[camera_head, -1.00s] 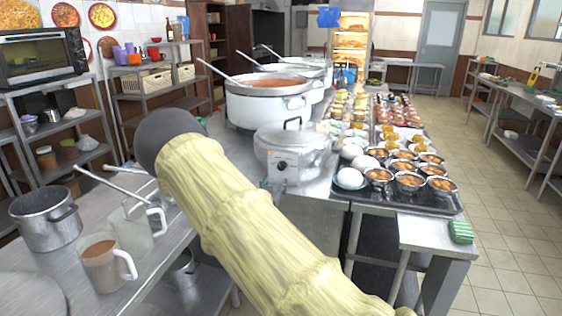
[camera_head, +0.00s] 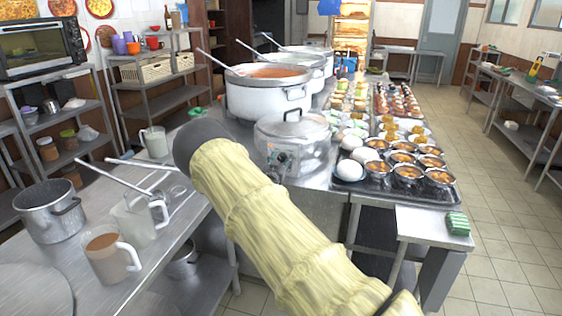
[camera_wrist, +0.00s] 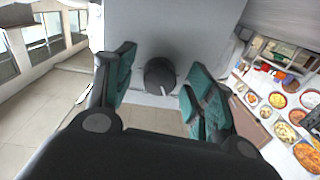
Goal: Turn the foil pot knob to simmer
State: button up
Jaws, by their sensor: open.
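The foil pot (camera_head: 300,150) is a silver lidded pot at the near end of the counter. A small control box on its front is partly covered by my arm in the head view. In the wrist view, the round black knob (camera_wrist: 160,77) stands on a plain grey panel, its white mark pointing down and slightly right. My gripper (camera_wrist: 161,66) is open, with one teal-padded finger on each side of the knob. Gaps show between the knob and both fingers. My yellow-sleeved arm hides most of the gripper in the head view.
Large white stockpots (camera_head: 268,98) with ladles stand behind the foil pot. A black tray (camera_head: 420,193) of filled bowls and eggs lies to its right. A steel table with a mug (camera_head: 110,257) and a grey pot (camera_head: 48,212) is at left. Floor is clear at right.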

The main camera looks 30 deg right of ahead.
jog(key=shift+w, duration=0.1)
jog(key=shift+c, duration=0.3)
jog(key=c, duration=1)
jog(key=shift+o, duration=0.3)
jog(key=shift+f+b, duration=0.15)
jog(key=shift+b, duration=0.2)
jog(key=shift+d+f+m+b, duration=0.1)
jog(key=shift+m+b, duration=0.5)
jog(key=shift+m, duration=0.1)
jog(key=m+b, duration=0.4)
jog(key=shift+f, duration=0.1)
jog(key=m+b, duration=0.4)
jog(key=shift+r+m+b, duration=0.2)
jog(key=shift+m+b, duration=0.85)
jog(key=shift+m, duration=0.15)
jog(key=shift+r, duration=0.1)
